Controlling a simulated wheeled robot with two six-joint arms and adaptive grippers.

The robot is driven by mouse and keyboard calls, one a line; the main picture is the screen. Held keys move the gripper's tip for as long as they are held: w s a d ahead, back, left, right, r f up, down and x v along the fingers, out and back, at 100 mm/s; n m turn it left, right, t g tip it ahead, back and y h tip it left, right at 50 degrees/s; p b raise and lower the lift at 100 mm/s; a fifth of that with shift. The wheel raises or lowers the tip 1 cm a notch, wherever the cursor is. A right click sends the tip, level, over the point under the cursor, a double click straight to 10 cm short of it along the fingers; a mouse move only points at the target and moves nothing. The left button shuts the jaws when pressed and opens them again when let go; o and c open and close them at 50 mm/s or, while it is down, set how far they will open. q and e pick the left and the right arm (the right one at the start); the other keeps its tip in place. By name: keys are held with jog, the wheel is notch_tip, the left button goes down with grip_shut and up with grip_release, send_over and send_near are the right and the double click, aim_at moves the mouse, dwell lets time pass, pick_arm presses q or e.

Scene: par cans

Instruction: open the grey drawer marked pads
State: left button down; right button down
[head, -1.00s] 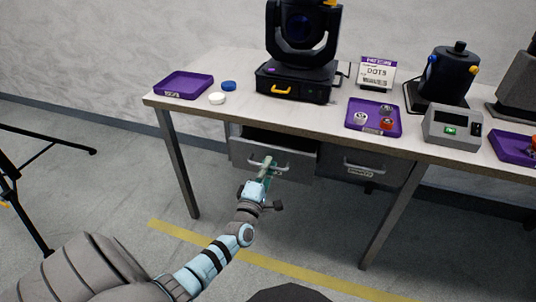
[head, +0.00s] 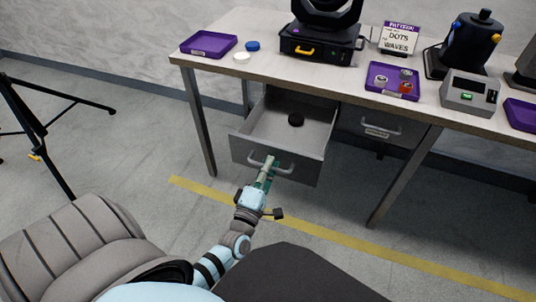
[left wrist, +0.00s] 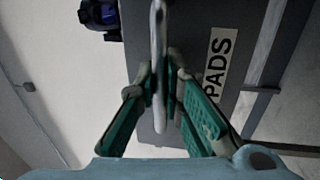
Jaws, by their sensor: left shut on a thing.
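The grey drawer (head: 245,150) hangs under the table on the left and is pulled well out. A small round black thing lies inside it. In the left wrist view its front (left wrist: 205,105) carries a white label (left wrist: 219,62) reading PADS. My left gripper (head: 268,166) is shut on the drawer's handle (head: 283,170). In the left wrist view the handle (left wrist: 160,50) passes between the green fingers of the gripper (left wrist: 163,90). My right gripper is not in view.
A second grey drawer (head: 378,124) to the right is closed. The table (head: 270,75) bears purple trays (head: 209,44), a stage light (head: 318,42) and a grey box (head: 469,92). A black tripod (head: 40,130) stands on the left. Floor in front of the drawer is clear.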

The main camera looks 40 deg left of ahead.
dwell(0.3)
pick_arm(q)
jog(key=c, duration=1.7)
grip_release()
jog(key=v, duration=1.2)
jog(key=shift+s, duration=0.1)
